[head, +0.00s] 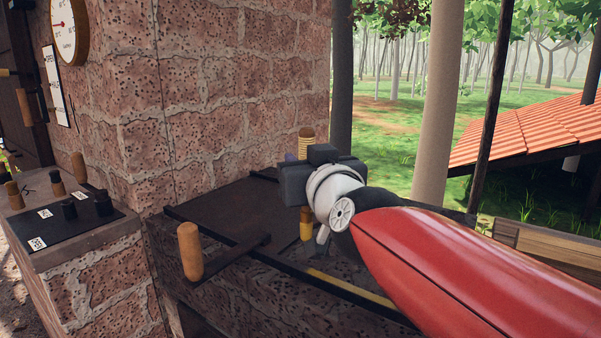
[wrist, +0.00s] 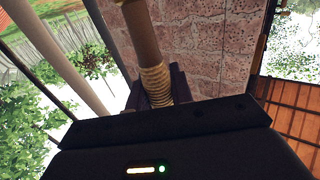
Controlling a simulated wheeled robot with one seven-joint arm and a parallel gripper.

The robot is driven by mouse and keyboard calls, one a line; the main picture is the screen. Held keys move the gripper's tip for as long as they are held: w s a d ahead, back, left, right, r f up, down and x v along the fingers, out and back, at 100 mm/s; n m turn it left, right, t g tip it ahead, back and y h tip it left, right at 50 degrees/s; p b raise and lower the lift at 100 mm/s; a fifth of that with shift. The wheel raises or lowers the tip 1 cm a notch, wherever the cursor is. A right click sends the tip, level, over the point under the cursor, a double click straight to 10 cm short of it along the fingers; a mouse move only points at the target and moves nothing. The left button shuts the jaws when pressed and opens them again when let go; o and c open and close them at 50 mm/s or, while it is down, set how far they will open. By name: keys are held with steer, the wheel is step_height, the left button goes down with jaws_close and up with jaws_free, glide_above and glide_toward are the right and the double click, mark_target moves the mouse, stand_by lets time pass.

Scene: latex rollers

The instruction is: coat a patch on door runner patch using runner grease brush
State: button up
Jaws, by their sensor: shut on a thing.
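The runner grease brush (wrist: 157,82) has a brown shaft and a tan cord wrapping. My gripper (wrist: 158,92) is shut around the wrapped part. In the head view, my gripper (head: 295,182) is above the right part of the ledge, and the wrapped part of the brush (head: 306,143) stands up behind it. A brown and yellow piece (head: 306,225) shows below the gripper, seemingly the brush's lower end; I cannot tell if it touches anything. A dark runner rail (head: 275,262) crosses the ledge front. A yellow strip (head: 350,287) on it, seemingly the patch, is partly hidden by my arm.
A dark plate (head: 225,210) lies on the ledge, with an upright wooden handle (head: 190,250) at its front. A block wall (head: 235,95) rises behind. At left, a stone counter (head: 95,250) bears several small knobs. My red arm covers the lower right.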

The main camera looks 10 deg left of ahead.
steer(key=shift+r, duration=1)
stand_by(0.3)
